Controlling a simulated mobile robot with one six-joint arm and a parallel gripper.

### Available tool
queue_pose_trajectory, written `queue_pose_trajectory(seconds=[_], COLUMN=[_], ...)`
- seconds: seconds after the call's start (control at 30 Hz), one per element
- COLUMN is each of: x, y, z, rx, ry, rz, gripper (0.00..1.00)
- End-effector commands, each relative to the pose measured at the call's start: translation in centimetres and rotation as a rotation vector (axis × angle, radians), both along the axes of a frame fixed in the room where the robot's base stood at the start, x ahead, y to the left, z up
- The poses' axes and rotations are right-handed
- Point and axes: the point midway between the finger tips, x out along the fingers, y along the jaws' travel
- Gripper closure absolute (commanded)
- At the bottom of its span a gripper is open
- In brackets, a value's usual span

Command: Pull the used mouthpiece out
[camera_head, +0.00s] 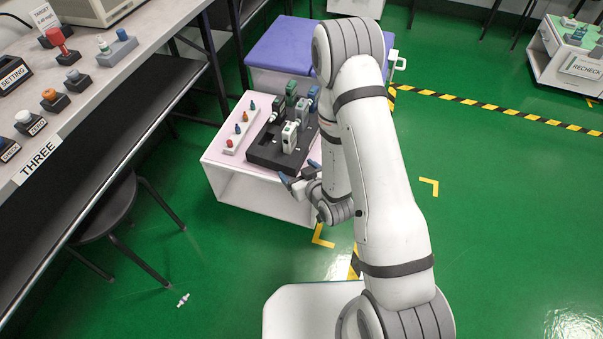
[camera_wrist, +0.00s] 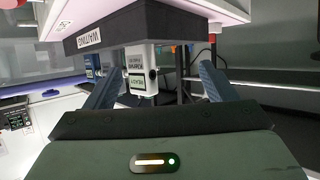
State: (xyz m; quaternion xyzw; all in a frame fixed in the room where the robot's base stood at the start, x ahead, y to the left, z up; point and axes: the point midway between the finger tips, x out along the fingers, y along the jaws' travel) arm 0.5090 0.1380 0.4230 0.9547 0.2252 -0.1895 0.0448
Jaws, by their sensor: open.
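Several handheld testers stand upright in a black tray (camera_head: 262,158) on a low white stand. The nearest is a white tester (camera_head: 290,137); green, grey and blue ones stand behind it. Small white tips show beside some testers, but I cannot tell which is the used mouthpiece. My gripper (camera_head: 298,173) is open and low at the stand's near right edge, in front of the tray. In the wrist view, which looks upside down, a white tester (camera_wrist: 141,70) with a green label appears beyond and between the spread fingers (camera_wrist: 160,74), apart from them. Nothing is between the fingertips.
A white strip (camera_head: 239,127) with blue and orange pegs lies left of the tray. A purple-topped box (camera_head: 300,42) stands behind. A long workbench (camera_head: 130,50) and a stool (camera_head: 105,210) are at left. A small white piece (camera_head: 183,299) lies on the floor. The right floor is mostly clear.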

Motion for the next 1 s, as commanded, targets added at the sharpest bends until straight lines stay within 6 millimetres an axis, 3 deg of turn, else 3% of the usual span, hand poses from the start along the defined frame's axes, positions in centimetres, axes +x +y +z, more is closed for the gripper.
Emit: queue_pose_trajectory(seconds=[0.33, 0.77, 1.0], x=[4.2, 5.1, 5.1], y=[2.1, 2.4, 2.4], z=[-2.0, -2.3, -2.3], rx=[0.000, 0.000, -0.001], ry=[-0.001, 0.001, 0.001], rz=[0.000, -0.002, -0.003], gripper=[0.22, 0.22, 0.41])
